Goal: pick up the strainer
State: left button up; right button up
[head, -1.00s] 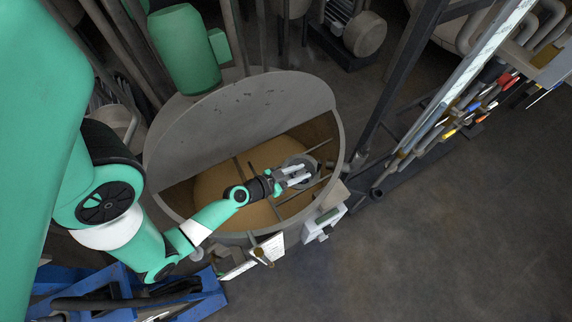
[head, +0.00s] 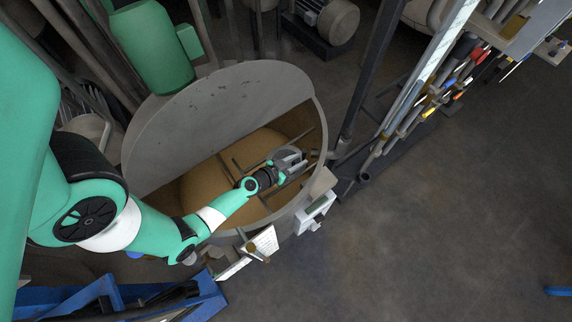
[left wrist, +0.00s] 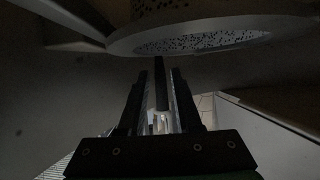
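The strainer (head: 286,153) shows in the head view as a small round grey shape inside the big open round vat, partly covered by my gripper. In the left wrist view its perforated round body (left wrist: 205,40) fills the top, just beyond the fingertips. My left gripper (head: 292,163) reaches down into the vat at the strainer. In the left wrist view its two fingers (left wrist: 160,78) stand apart, with a dark upright bar, seemingly the handle, between them. Narrow gaps show on both sides of the bar. My right gripper is in neither view.
The vat (head: 313,112) has a grey half lid over its far side and crossing bars inside over a brown interior. A small control box (head: 314,212) and a clipboard-like sheet (head: 262,241) are at its near rim. A tool rack (head: 425,100) stands right.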

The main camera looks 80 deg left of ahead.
aim_at(302, 158)
pick_arm(q)
jog(key=x, duration=0.3)
jog(key=shift+w, duration=0.2)
grip_shut()
dwell(1.2)
